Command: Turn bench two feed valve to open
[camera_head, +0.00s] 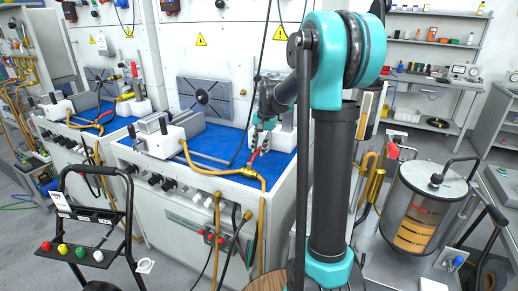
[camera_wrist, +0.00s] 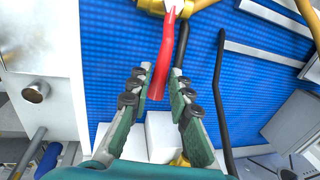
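The red valve lever (camera_wrist: 166,55) runs down from a brass valve body (camera_wrist: 185,6) at the top of the wrist view. My gripper (camera_wrist: 161,70) has one finger on each side of the lever's free end. Narrow gaps show between the lever and both fingers, so it looks open around the lever; contact deeper down is unclear. In the head view, my gripper (camera_head: 262,124) is just above the red lever (camera_head: 257,155), over the front right of the nearer blue-topped bench (camera_head: 214,140). The yellow pipe (camera_head: 222,171) meets the valve there. My arm hides part of this bench's right side.
A dark hose (camera_wrist: 220,90) runs close to the right of my gripper in the wrist view. A white clamp block (camera_head: 160,137) stands on the same bench. A second blue-topped bench (camera_head: 97,118) with its own red lever is farther left. A cart (camera_head: 92,225) stands in front.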

